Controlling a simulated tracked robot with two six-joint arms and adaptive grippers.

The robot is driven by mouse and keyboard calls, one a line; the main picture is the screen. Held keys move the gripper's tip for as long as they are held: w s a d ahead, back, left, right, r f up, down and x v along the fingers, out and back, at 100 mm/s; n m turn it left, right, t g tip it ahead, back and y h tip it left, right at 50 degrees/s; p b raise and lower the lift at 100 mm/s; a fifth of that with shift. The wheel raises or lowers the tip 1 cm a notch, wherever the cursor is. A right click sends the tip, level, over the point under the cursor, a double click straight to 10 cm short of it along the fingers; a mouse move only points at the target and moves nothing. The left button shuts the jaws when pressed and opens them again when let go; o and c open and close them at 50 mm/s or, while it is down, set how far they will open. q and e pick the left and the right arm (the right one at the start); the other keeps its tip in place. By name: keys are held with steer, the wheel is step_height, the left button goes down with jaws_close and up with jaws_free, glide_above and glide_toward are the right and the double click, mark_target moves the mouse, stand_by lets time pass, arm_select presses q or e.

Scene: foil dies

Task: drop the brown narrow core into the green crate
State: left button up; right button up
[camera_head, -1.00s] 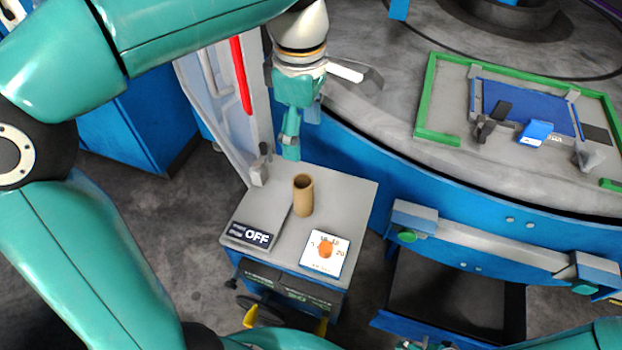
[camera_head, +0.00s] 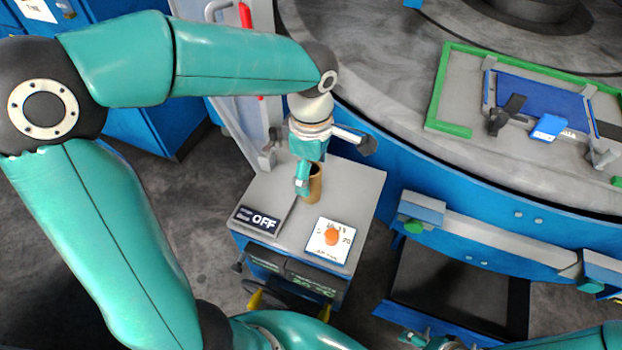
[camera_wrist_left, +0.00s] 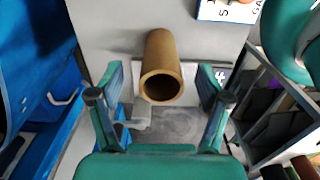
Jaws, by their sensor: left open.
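The brown narrow core (camera_head: 315,187) is an open tube standing upright on the grey top of a small cart. My left gripper (camera_head: 302,188) is open at the core and hides part of it in the head view. In the left wrist view the core's open upper end (camera_wrist_left: 160,60) lies between the two spread fingers of the left gripper (camera_wrist_left: 162,88), with a gap on each side. Only a small teal and grey part, probably my right gripper (camera_head: 430,342), shows at the bottom edge; its jaws cannot be made out. I cannot make out a green crate.
The cart top (camera_head: 355,185) also carries an OFF sign (camera_head: 258,220) and a white card with an orange knob (camera_head: 331,238). A round grey table with a green-edged frame (camera_head: 455,129) stands to the right. An open dark drawer (camera_head: 455,295) is at lower right.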

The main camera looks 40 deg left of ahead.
arm_select(q)
steer(key=shift+f, duration=1.55)
steer(key=c, duration=1)
steer(key=shift+r, duration=0.2)
